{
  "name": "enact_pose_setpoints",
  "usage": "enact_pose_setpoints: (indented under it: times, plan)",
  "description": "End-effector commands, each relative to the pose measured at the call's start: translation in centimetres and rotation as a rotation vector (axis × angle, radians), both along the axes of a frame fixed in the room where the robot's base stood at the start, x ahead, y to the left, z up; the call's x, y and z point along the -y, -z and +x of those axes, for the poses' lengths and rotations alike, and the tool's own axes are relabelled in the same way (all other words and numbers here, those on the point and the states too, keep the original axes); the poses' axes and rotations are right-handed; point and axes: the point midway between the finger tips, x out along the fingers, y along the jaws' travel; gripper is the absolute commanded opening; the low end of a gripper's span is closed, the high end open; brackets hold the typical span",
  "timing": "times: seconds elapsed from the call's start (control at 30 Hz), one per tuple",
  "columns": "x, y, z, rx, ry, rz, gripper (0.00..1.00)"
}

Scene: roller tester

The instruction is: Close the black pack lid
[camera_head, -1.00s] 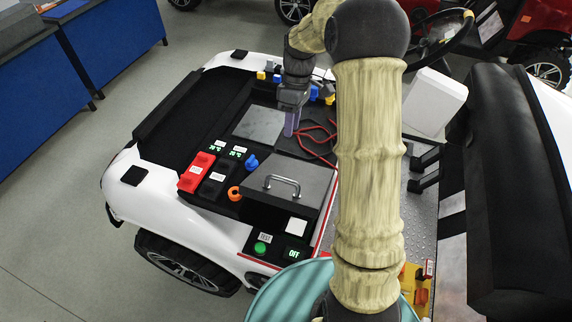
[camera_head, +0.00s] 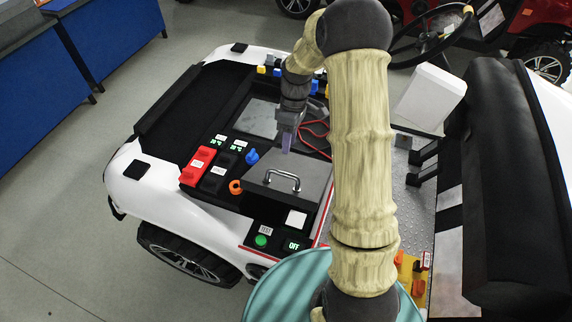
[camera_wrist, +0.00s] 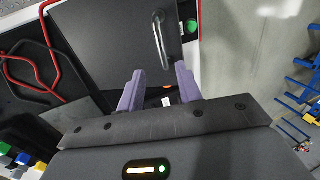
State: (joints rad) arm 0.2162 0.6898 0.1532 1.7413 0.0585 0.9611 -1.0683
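A dark grey lid (camera_head: 312,178) with a metal bar handle (camera_head: 283,181) sits on the car's black deck, right of the orange ring. I take it as the black pack lid; how far it stands open I cannot tell. In the wrist view the lid (camera_wrist: 110,45) fills the upper middle, with its handle (camera_wrist: 161,40) just beyond my fingertips. My gripper (camera_head: 286,151) is over the far edge of the lid, short of the handle. In the wrist view its two purple fingers (camera_wrist: 159,72) are apart with nothing held between them.
A red pack (camera_head: 196,167) and a black pack (camera_head: 215,176) lie left of the lid, with a blue knob (camera_head: 252,157) and orange ring (camera_head: 235,187). Red cables (camera_head: 316,128) lie behind. A green button (camera_head: 261,241) and OFF display (camera_head: 293,245) are in front.

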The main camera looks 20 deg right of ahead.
Motion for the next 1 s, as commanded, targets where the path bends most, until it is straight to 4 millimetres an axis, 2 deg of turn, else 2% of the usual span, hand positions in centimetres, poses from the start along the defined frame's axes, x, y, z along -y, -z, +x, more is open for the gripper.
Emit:
enact_pose_setpoints:
  times: [0.5,0.67,0.93,1.0]
  plan:
    - [-1.5,8.2,-2.1,-0.005,0.0,0.001,0.35]
    - [-1.6,9.3,-2.3,-0.001,0.0,0.0,0.35]
    - [-1.7,9.5,-2.3,0.0,-0.001,-0.001,0.35]
    - [-1.7,9.5,-2.3,0.0,-0.001,0.0,0.21]
